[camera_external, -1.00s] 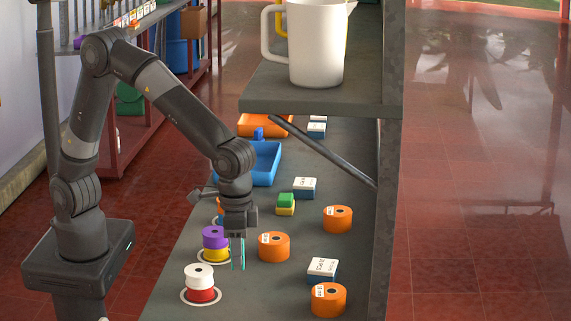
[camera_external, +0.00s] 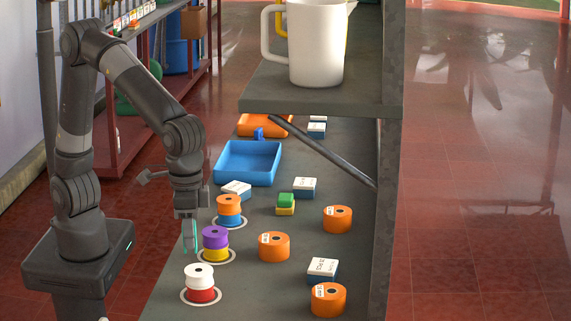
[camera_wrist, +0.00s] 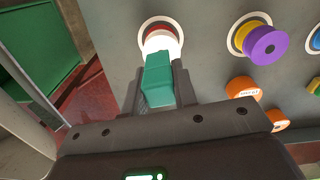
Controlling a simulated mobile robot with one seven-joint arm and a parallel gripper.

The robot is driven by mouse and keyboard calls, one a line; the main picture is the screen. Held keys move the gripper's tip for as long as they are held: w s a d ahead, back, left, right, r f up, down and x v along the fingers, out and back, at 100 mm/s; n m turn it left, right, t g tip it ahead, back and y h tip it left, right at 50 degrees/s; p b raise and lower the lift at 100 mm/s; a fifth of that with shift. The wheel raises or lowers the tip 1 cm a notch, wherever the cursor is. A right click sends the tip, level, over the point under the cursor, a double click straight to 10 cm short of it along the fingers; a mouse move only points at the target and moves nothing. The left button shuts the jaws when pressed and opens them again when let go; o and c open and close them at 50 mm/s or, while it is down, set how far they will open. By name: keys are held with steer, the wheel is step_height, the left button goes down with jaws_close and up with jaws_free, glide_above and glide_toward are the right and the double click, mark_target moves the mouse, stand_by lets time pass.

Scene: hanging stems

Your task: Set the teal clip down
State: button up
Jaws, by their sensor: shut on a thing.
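The teal clip (camera_external: 190,237) hangs between the fingers of my gripper (camera_external: 187,216), which is shut on it. In the external view, it appears near the bench's left edge, left of the purple-and-yellow spool stack (camera_external: 214,242). In the wrist view, the teal clip (camera_wrist: 159,78) fills the space between the fingertips (camera_wrist: 158,90). It partly covers the white spool (camera_wrist: 162,42) of the white-and-red stack (camera_external: 200,283). I cannot tell its exact height over the bench.
On the grey bench (camera_external: 240,297), an orange-and-blue stack (camera_external: 229,210) stands behind the purple-and-yellow one. Orange rolls (camera_external: 274,247), a green-and-yellow block (camera_external: 286,203) and small white-and-blue boxes (camera_external: 323,268) lie rightward. A blue tray (camera_external: 248,178) is farther back. A shelf (camera_external: 320,105) overhangs.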

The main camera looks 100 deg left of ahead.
steer(key=w+a+n, duration=0.5)
steer(key=a+n, duration=0.3)
steer(key=a, duration=0.4)
steer(key=w+a+n, duration=0.5)
steer(key=a+n, duration=0.3)
steer(key=a, duration=0.4)
steer(key=w+a+f, duration=0.1)
steer(key=a+f, duration=0.1)
steer(key=a, duration=0.1)
steer(key=w+a+f, duration=0.2)
steer(key=a, duration=0.2)
steer(key=w+a+f, duration=0.1)
steer(key=a+f, duration=0.1)
steer(key=a, duration=0.1)
steer(key=shift+w+a+f, duration=0.2)
steer(key=shift+w+f, duration=0.1)
steer(key=shift+a+f, duration=0.1)
steer(key=shift+a, duration=0.05)
steer(key=shift+f, duration=2)
steer(key=shift+f, duration=0.1)
steer(key=o, duration=1)
steer(key=shift+c, duration=0.2)
